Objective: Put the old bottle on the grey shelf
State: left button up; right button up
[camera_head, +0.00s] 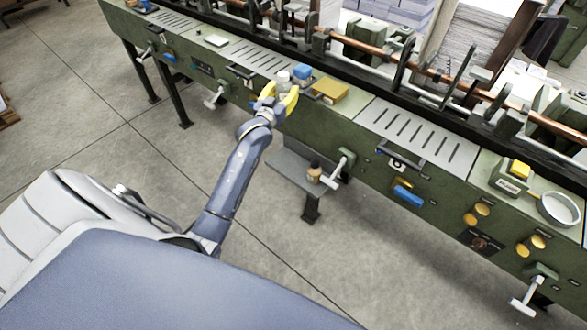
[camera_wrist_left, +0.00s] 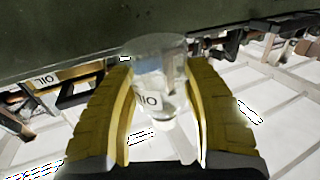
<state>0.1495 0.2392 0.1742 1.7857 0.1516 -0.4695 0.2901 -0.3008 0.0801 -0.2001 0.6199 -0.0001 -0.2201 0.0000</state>
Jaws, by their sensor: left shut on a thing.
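My left gripper (camera_head: 279,94) has yellow fingers and is shut on a clear bottle (camera_head: 283,78) at the front edge of the green machine. In the left wrist view the bottle (camera_wrist_left: 160,75) stands between the two fingers (camera_wrist_left: 160,105), and its white label appears to read OIL upside down. The grey shelf (camera_head: 290,165) is low on the machine's front, below and slightly right of the gripper. A small brown bottle (camera_head: 314,173) stands near the shelf's right end. My right gripper is not in view.
A blue-topped container (camera_head: 302,75) and a yellow box (camera_head: 330,91) sit on the machine top (camera_head: 245,60) close to the held bottle. A T-shaped handle (camera_head: 341,165) juts out beside the shelf's right end. The shelf's left part is bare.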

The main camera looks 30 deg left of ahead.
pick_arm(q)
send_over(294, 166)
notch_tip(294, 166, down, 9)
jog(key=shift+h, duration=0.3)
jog(key=shift+s+f, duration=0.15)
jog(key=shift+f, duration=9.75)
jog(key=shift+f, duration=0.1)
jog(key=o, duration=1)
